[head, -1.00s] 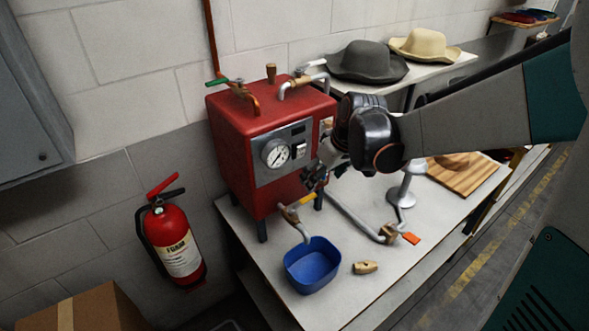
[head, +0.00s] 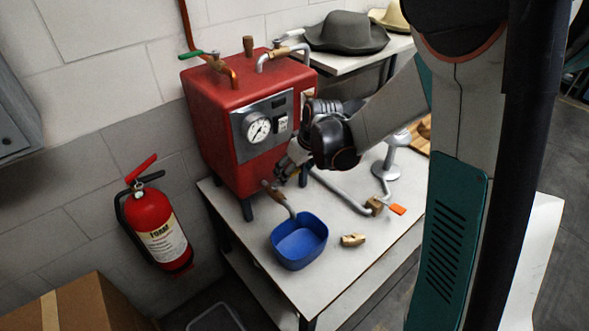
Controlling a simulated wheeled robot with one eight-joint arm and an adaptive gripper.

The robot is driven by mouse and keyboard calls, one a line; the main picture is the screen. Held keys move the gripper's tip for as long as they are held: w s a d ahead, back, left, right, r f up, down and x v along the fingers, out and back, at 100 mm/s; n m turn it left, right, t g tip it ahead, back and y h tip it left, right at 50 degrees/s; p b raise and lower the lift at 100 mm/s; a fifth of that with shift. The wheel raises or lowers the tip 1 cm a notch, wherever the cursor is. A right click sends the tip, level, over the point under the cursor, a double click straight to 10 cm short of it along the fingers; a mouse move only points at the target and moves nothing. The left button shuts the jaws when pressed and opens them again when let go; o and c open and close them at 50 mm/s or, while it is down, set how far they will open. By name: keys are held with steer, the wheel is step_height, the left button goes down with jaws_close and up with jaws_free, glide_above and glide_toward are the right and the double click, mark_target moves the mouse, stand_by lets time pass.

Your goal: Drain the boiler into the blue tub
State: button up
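The red boiler (head: 215,120) stands on legs at the back left of the white table (head: 335,270), with a gauge (head: 257,128) on its front plate. A drain tap (head: 275,193) comes out low on its front, its spout bent down over the blue tub (head: 300,243). The tub stands upright on the table below the spout; no water shows in it. My gripper (head: 285,172) is in front of the boiler's lower front, just above the tap. Its fingers are dark and small, so I cannot tell whether they touch the tap's handle, which is not clearly visible.
A brass fitting (head: 353,240) lies right of the tub. A bent pipe with an orange-handled valve (head: 397,209) lies behind it. A fire extinguisher (head: 155,228) hangs on the wall at left. A cardboard box (head: 85,305) is at lower left. Hats (head: 345,32) rest behind.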

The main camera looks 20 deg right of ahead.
steer(key=shift+c, duration=0.3)
steer(key=c, duration=1.5)
steer(key=shift+o, duration=0.2)
steer(key=shift+s, duration=0.15)
steer(key=s+a+m+g+h+b, duration=0.1)
steer(key=s+a+m+h, duration=0.1)
steer(key=m, duration=0.7)
steer(key=s+a+m+g+h+b, duration=0.1)
steer(key=s+a+m+h+b, duration=0.1)
steer(key=s+m, duration=0.3)
steer(key=shift+s+a+m+h, duration=0.35)
steer(key=shift+m+h, duration=0.55)
steer(key=shift+m, duration=1)
steer(key=shift+a+g, duration=0.15)
steer(key=shift+g, duration=0.15)
